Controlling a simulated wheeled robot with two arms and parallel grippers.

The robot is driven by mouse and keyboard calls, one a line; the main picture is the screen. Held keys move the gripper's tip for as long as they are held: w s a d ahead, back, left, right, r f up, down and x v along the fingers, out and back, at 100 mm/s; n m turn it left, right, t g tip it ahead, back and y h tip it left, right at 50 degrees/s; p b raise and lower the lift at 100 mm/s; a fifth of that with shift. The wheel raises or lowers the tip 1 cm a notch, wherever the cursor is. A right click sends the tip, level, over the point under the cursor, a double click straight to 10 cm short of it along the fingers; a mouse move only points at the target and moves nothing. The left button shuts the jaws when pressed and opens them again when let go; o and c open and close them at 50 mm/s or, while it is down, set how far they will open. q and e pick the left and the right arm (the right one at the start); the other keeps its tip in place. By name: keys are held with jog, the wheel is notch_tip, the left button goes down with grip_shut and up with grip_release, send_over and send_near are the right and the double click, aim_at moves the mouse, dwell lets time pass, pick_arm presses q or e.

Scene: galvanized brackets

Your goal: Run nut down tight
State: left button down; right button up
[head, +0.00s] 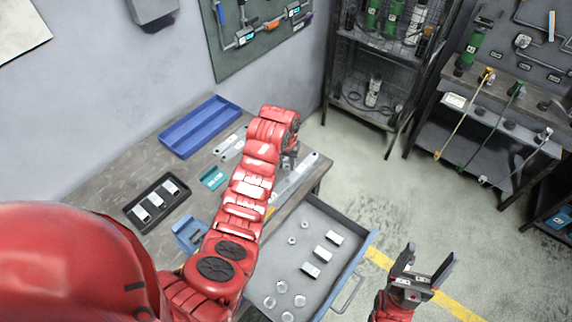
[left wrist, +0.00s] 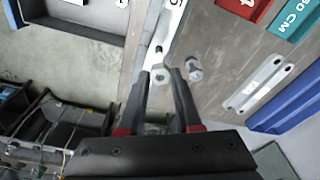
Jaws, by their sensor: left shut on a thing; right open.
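My left gripper (head: 289,160) is at the table's far right corner, mostly hidden by my own arm. In the left wrist view its fingertips (left wrist: 161,77) are closed around a small grey nut (left wrist: 161,75). A bolt-like grey piece (left wrist: 194,71) stands just right of the fingers. A long pale metal strip (head: 299,175) lies along the table edge beside the gripper; it also shows in the left wrist view (left wrist: 157,38). Whether the nut sits on a thread is unclear. My right gripper (head: 423,268) is open and empty, off to the right of the drawer.
An open drawer (head: 352,262) holds several pale blocks and round pieces. On the table (head: 128,184) are a blue tray (head: 200,127), a black tray (head: 157,204), a teal box (head: 213,179) and a blue holder (head: 190,235). Open floor lies to the right.

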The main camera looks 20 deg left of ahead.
pick_arm(q)
jog(key=shift+s+d+f, duration=0.15)
jog(key=shift+s+f, duration=0.05)
jog(key=shift+f, duration=0.2)
notch_tip(320, 180, down, 2)
jog(key=shift+w+f+b, duration=0.1)
jog(key=shift+w+b, duration=0.05)
jog(key=shift+b, duration=0.15)
jog(key=shift+f, duration=0.45)
jog(key=shift+b, duration=0.3)
jog(key=shift+f+b, duration=0.7)
jog(key=shift+f, duration=0.3)
dwell(0.4)
